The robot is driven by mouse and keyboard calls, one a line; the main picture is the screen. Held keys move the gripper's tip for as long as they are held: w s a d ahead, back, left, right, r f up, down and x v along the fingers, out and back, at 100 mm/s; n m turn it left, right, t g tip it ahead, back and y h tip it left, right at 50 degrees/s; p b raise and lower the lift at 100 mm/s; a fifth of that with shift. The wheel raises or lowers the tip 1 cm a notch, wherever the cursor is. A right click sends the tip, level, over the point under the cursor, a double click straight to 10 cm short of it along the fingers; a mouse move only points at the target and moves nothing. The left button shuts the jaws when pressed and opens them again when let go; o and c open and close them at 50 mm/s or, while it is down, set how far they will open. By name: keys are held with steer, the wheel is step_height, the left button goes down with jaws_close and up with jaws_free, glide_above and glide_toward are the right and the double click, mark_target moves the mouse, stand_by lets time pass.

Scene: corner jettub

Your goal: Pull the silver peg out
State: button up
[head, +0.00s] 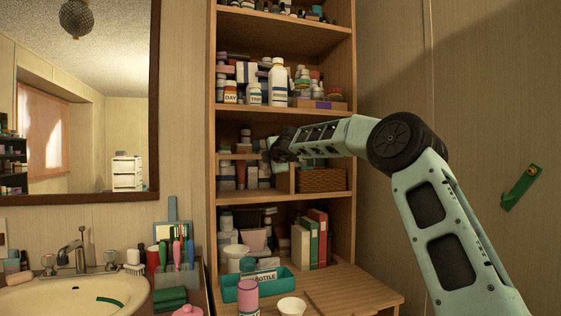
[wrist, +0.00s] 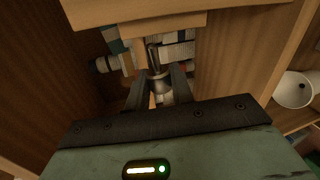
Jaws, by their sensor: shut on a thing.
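The silver peg (wrist: 157,82) is a small grey metal piece seen between the two dark fingers in the wrist view. My gripper (wrist: 158,88) is shut on it, with one finger on each side. In the head view my gripper (head: 272,150) reaches into the middle shelf of the wooden cabinet, by a wooden bar and post. The peg cannot be made out in the head view, where my gripper covers that spot. How far the peg sits in its hole cannot be told.
The wooden cabinet (head: 352,160) has shelves close above and below my arm. Bottles and boxes stand behind the gripper, and a wicker basket (head: 321,180) is to its right. A white bottle (head: 278,82) is above. A teal tray (head: 230,293) is on the counter below.

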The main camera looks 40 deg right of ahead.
steer(key=shift+s, duration=0.15)
steer(key=s+a+b, duration=0.2)
steer(key=s+b, duration=0.3)
steer(key=s, duration=0.3)
steer(key=shift+s+a, duration=0.2)
steer(key=shift+a, duration=0.05)
stand_by(0.6)
